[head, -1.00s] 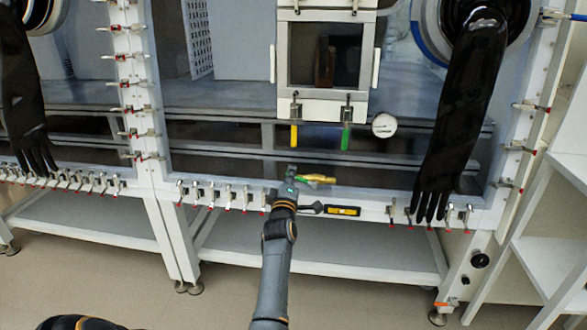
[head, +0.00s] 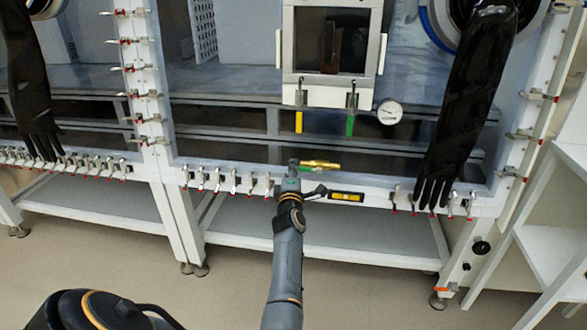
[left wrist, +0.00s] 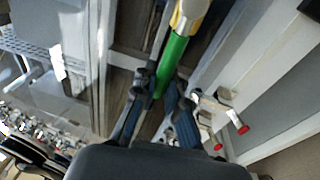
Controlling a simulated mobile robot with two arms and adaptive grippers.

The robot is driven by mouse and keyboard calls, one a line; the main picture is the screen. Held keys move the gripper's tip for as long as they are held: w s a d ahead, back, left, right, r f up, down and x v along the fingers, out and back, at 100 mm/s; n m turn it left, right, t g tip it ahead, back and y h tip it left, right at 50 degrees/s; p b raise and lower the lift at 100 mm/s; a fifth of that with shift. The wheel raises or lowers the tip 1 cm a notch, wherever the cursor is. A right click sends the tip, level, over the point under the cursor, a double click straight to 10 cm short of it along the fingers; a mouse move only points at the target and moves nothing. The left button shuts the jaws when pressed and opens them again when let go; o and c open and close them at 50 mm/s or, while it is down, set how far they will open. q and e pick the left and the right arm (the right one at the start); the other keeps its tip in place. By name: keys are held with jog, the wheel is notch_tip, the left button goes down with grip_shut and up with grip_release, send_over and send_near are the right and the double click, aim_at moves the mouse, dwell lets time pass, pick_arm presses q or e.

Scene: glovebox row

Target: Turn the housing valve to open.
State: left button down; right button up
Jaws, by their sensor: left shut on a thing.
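The housing valve shows low on the middle glovebox front as a brass-yellow body (head: 322,164), with a little green beside it. In the left wrist view, its green handle (left wrist: 174,58) runs up from between my fingers to the brass part (left wrist: 189,14). My left gripper (head: 292,172) is at the left end of the brass body. Its fingers also show in the left wrist view (left wrist: 160,88), shut on the green handle. The fingers and wrist hide the handle's near end. My right gripper is not in view.
A yellow handle (head: 299,121) and a green handle (head: 350,124) hang under the small door, with a round gauge (head: 389,112) beside them. A black glove (head: 462,110) hangs to the right. Toggle clamps (head: 232,182) line the lower frame. A white shelf (head: 552,240) stands at right.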

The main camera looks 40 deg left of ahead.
pick_arm(q)
jog(key=shift+f, duration=0.25)
jog(key=c, duration=1.4)
grip_release()
jog(key=shift+o, duration=0.2)
jog(key=shift+r, duration=0.1)
notch_tip(320, 180, up, 10)
